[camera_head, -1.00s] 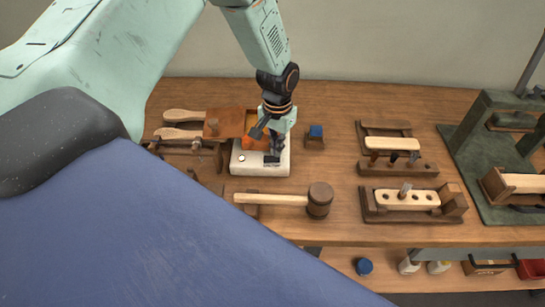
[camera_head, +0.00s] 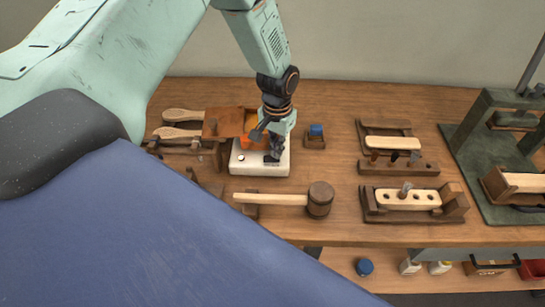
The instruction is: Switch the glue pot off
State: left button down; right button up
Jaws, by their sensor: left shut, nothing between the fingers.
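The glue pot is a white base (camera_head: 262,168) with an orange pot (camera_head: 246,141) on it, on the bench left of centre. A small round knob or light (camera_head: 241,157) shows on the left of the base's top. My left gripper (camera_head: 272,158) points down over the right part of the base, shut and empty. It hides part of the base and pot; I cannot tell whether its tips touch the base. The switch cannot be made out clearly. My right gripper is not in view.
A wooden mallet (camera_head: 319,199) lies just in front of the base. A blue-topped block (camera_head: 316,131) stands to the right. Wooden-handled tools (camera_head: 180,115) lie to the left. Several wooden holders (camera_head: 398,168) and a green press (camera_head: 480,130) are further right.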

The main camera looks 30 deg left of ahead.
pick_arm(q)
jog(key=shift+f+b, duration=0.3)
jog(key=shift+f, duration=0.2)
jog(key=shift+s, duration=0.1)
dwell(0.3)
notch_tip(320, 180, up, 7)
jog(key=p, duration=0.6)
jog(key=shift+r+p, duration=0.1)
jog(key=shift+p, duration=0.2)
dwell(0.5)
